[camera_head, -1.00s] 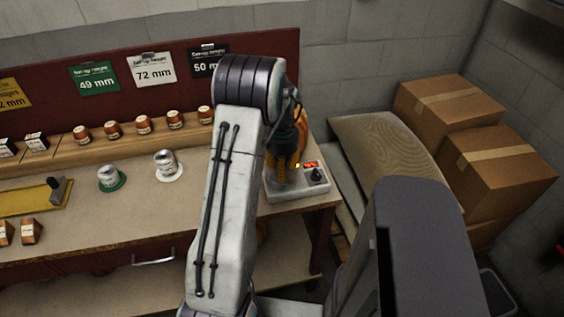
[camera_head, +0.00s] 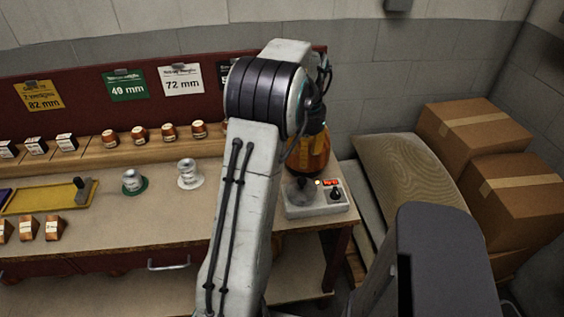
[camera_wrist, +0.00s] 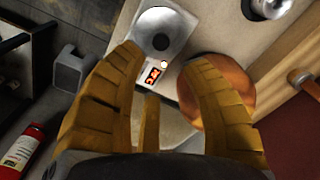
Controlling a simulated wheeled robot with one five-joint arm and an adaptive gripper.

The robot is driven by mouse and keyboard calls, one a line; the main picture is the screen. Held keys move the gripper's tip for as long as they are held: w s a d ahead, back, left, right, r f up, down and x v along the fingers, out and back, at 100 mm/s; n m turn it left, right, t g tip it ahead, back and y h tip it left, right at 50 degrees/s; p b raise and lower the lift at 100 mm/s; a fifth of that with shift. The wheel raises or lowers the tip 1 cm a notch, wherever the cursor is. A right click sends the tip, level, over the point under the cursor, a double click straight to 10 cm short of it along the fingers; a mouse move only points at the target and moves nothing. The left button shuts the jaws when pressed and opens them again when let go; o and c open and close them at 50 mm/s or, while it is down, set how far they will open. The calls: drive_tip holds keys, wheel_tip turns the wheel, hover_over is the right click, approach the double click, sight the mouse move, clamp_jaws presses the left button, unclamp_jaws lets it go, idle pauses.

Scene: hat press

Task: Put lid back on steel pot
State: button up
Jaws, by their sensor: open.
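Two small steel pots stand on the bench in the head view, one on a green disc (camera_head: 132,181) and one on a white disc (camera_head: 188,175). A steel pot (camera_wrist: 268,7) on a white base shows at the top of the wrist view. I cannot make out a separate lid. My gripper (camera_wrist: 167,62) is open; its ochre fingers are spread above a pale device (camera_wrist: 174,55) with a round metal plate and red digits. A rounded orange-brown object (camera_wrist: 238,78) is partly hidden behind the right finger. In the head view my arm hides part of the bench.
The device (camera_head: 322,207) sits at the bench's right end. A yellow tray (camera_head: 45,199) lies at left; several brown-and-white jars (camera_head: 140,133) line the rear shelf. Cardboard boxes (camera_head: 470,135) and a sack (camera_head: 405,175) stand right. A fire extinguisher (camera_wrist: 20,150) is on the floor.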

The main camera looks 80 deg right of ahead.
drive_tip(key=shift+r, duration=0.25)
drive_tip(key=w+a+r+n+t+h, duration=0.1)
drive_tip(key=w+a+r+n, duration=0.35)
drive_tip(key=w+a, duration=0.6)
drive_tip(key=w+a+r+n, duration=0.3)
drive_tip(key=w+a+n, duration=0.4)
drive_tip(key=w, duration=0.6)
drive_tip(key=w+a+n+t, duration=0.15)
drive_tip(key=a+n, duration=0.25)
drive_tip(key=a, duration=1)
drive_tip(key=s+a+f+n, duration=0.1)
drive_tip(key=s+a+n, duration=0.1)
drive_tip(key=a, duration=0.5)
drive_tip(key=s+a+f+n+t+y, duration=0.1)
drive_tip(key=s+a+n, duration=0.1)
drive_tip(key=a+n, duration=0.3)
drive_tip(key=shift+s+a+f, duration=0.2)
drive_tip(key=shift+s+a, duration=0.05)
drive_tip(key=shift+a, duration=0.65)
drive_tip(key=shift+d, duration=0.15)
